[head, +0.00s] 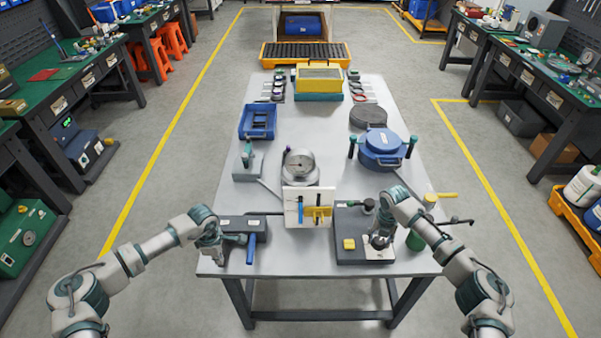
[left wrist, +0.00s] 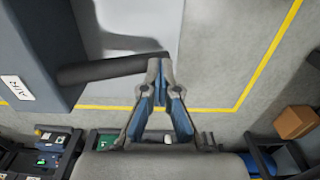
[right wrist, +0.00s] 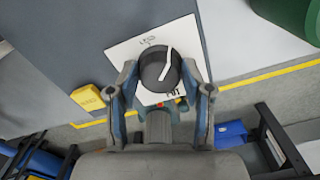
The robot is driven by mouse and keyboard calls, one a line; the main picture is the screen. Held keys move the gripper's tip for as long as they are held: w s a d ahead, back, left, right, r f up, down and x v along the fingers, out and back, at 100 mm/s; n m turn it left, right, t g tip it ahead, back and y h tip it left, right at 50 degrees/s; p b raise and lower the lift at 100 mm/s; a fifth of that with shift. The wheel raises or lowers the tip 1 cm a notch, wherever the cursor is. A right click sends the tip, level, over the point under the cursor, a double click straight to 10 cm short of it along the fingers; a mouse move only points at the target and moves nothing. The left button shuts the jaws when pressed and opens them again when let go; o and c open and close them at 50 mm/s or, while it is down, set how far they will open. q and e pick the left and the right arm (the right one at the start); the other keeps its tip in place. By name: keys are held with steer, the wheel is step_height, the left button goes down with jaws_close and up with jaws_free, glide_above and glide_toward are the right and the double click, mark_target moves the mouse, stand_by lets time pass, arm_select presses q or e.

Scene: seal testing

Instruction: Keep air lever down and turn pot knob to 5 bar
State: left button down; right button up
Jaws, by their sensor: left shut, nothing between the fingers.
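The air unit is a grey box (left wrist: 35,45) labelled AIR, with a dark bar-like lever (left wrist: 105,69) sticking out. My left gripper (left wrist: 158,68) is shut and empty, its fingertips at the lever's outer end; whether they press on it is unclear. In the head view my left gripper (head: 224,240) is at the left front of the table, beside a blue handle (head: 251,249). The pot knob (right wrist: 158,72) is black with a white pointer, on a white dial plate (right wrist: 125,50). My right gripper (right wrist: 160,88) has its fingers on both sides of the knob; contact is unclear.
A yellow button block (right wrist: 88,98) is left of the knob. A round gauge (head: 299,164) and a blue pot (head: 381,146) stand further back. A green cylinder (head: 416,239) is right of my right gripper.

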steer(key=c, duration=0.5)
steer(key=m, duration=0.4)
steer(key=shift+m, duration=0.4)
steer(key=m, duration=0.3)
steer(key=shift+m, duration=0.4)
steer(key=m, duration=0.7)
steer(key=o, duration=1.6)
steer(key=shift+o, duration=0.2)
